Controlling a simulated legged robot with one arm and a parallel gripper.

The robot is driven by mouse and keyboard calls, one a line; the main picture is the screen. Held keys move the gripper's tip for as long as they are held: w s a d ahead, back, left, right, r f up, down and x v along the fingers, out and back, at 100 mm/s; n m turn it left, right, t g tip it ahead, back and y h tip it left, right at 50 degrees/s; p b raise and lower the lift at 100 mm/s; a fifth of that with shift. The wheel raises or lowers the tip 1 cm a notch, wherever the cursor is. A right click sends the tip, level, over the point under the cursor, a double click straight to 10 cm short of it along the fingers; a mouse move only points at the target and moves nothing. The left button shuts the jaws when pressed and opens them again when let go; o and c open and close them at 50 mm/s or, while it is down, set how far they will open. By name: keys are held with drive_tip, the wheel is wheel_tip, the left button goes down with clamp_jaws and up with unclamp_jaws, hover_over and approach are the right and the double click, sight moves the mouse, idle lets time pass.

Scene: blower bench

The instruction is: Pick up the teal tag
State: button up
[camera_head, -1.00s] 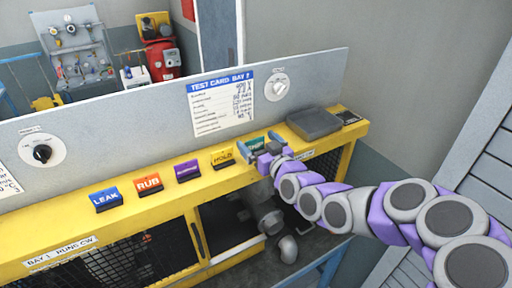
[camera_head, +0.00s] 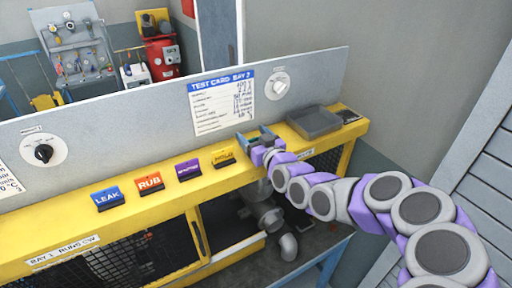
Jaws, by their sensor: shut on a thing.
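The teal tag (camera_head: 253,141) is mostly hidden between the fingers of my gripper (camera_head: 254,141); only a small teal patch shows. My gripper is shut on it at the yellow ledge (camera_head: 77,226), to the right of the yellow tag. I cannot tell whether the tag is clear of the ledge. To the left stand a blue tag reading LEAK (camera_head: 107,198), an orange tag reading RUB (camera_head: 150,184), a purple tag (camera_head: 188,170) and a yellow tag (camera_head: 223,158).
A grey tray (camera_head: 314,122) lies on the ledge to the right of my gripper. A grey panel with a test card (camera_head: 223,101) and knobs (camera_head: 278,85) rises behind the ledge. Mesh and pipe fittings (camera_head: 288,246) are below.

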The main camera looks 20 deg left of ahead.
drive_tip(key=shift+a+f, duration=0.1)
drive_tip(key=shift+a, duration=0.05)
drive_tip(key=c, duration=0.4)
